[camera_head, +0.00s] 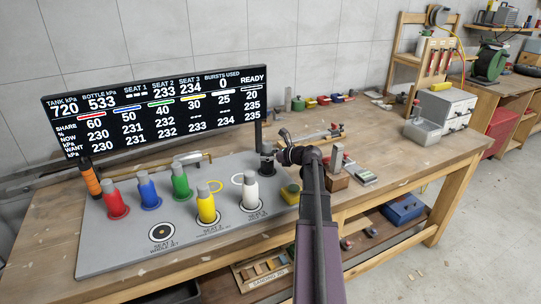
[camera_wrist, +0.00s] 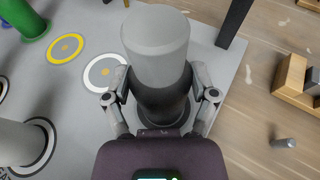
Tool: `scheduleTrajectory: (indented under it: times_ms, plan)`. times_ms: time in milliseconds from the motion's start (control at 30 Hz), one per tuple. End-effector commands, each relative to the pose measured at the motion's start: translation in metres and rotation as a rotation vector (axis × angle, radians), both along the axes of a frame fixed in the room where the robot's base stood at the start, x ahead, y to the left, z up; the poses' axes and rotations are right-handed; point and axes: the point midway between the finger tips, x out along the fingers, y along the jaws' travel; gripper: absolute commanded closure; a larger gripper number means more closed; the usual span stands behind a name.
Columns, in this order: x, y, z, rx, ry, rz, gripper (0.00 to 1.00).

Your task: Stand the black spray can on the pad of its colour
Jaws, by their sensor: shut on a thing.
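The black spray can (camera_wrist: 160,98) has a grey top and a black body, and fills the middle of the wrist view. It also shows at the back right of the grey board in the head view (camera_head: 267,162). My gripper (camera_wrist: 163,100) is shut on it, one finger on each side of the body. The can looks upright. A dark round patch (camera_wrist: 184,113) shows at its base, probably its black pad. I cannot tell whether the base touches it. My arm enters from the front right in the head view (camera_head: 282,153).
Red (camera_head: 116,204), blue (camera_head: 148,193) and green (camera_head: 180,183) cans stand in a row. Yellow (camera_head: 206,207) and white (camera_head: 251,191) cans stand nearer the front. The yellow ring (camera_head: 215,186) and white ring (camera_head: 237,179) are empty. A display (camera_head: 160,112) stands behind.

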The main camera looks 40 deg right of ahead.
Motion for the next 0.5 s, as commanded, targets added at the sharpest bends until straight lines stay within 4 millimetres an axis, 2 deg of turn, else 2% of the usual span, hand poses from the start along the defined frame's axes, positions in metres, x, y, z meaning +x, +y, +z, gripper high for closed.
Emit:
scheduleTrajectory:
  times_ms: [67,100,167,200,500]
  plan:
    - [0.0001,0.0001,-0.0030,0.000,-0.001,0.000,0.87]
    - [0.0000,0.0001,-0.0032,0.000,0.000,0.000,0.23]
    - [0.0001,0.0001,-0.0023,0.000,0.000,0.000,0.05]
    - [0.0001,0.0001,-0.0023,0.000,0.000,0.000,0.00]
    - [0.0001,0.0002,-0.0022,0.000,0.000,0.000,0.00]
